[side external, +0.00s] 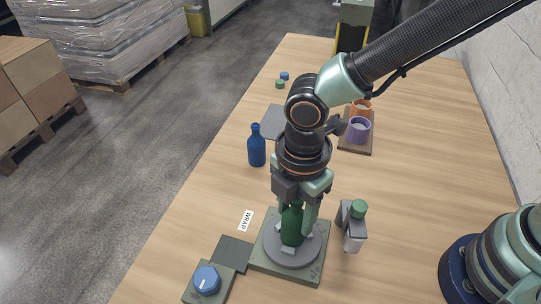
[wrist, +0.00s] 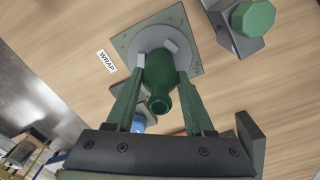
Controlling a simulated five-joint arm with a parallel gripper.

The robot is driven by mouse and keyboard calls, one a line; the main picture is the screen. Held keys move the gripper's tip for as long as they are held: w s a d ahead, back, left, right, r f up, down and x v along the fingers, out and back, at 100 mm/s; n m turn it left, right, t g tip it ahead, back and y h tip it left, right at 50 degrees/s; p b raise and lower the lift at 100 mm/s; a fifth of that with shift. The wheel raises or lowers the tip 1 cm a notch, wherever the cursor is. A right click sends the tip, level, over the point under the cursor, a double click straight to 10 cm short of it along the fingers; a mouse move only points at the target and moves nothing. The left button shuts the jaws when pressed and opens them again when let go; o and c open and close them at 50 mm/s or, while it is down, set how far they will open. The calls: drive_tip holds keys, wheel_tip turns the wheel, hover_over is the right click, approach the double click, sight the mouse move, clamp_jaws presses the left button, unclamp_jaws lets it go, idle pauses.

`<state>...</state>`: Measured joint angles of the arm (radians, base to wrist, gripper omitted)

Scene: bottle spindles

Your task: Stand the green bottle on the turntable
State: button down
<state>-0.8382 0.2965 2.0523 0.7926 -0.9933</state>
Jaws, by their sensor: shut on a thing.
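The green bottle (side external: 292,226) is upright between the fingers of my gripper (side external: 297,212), which is shut on it. It also shows in the wrist view (wrist: 159,74), with its open neck toward the camera and a finger on each side. The bottle is over the middle of the turntable (side external: 273,256), a grey disc with small pale blocks on a square green-grey base. In the wrist view the disc (wrist: 141,42) is behind the bottle's bottom. I cannot tell for sure whether the bottle touches the disc.
A grey device with a green knob (side external: 358,209) stands close right of the turntable. A blue bottle (side external: 256,148) stands behind. A wooden board holds orange and purple rings (side external: 358,130).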

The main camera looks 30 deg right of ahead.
sight(297, 199)
drive_tip(key=shift+c, duration=1)
unclamp_jaws()
drive_tip(key=shift+r, duration=0.15)
drive_tip(key=shift+r, duration=3.1)
drive_tip(key=w+d+r+m+t, duration=0.1)
drive_tip(key=d+r+m+t, duration=0.1)
drive_tip(key=d+m, duration=0.5)
drive_tip(key=w+d+r+m+t, duration=0.1)
drive_tip(key=d+r+m, duration=0.3)
drive_tip(key=d+m, duration=0.3)
drive_tip(key=w+d+r+m+t, duration=0.1)
drive_tip(key=d+r+m+t, duration=0.1)
drive_tip(key=d+m, duration=0.5)
drive_tip(key=d+r, duration=0.1)
drive_tip(key=d, duration=0.5)
drive_tip(key=shift+w+d+t, duration=0.3)
drive_tip(key=shift+w, duration=0.05)
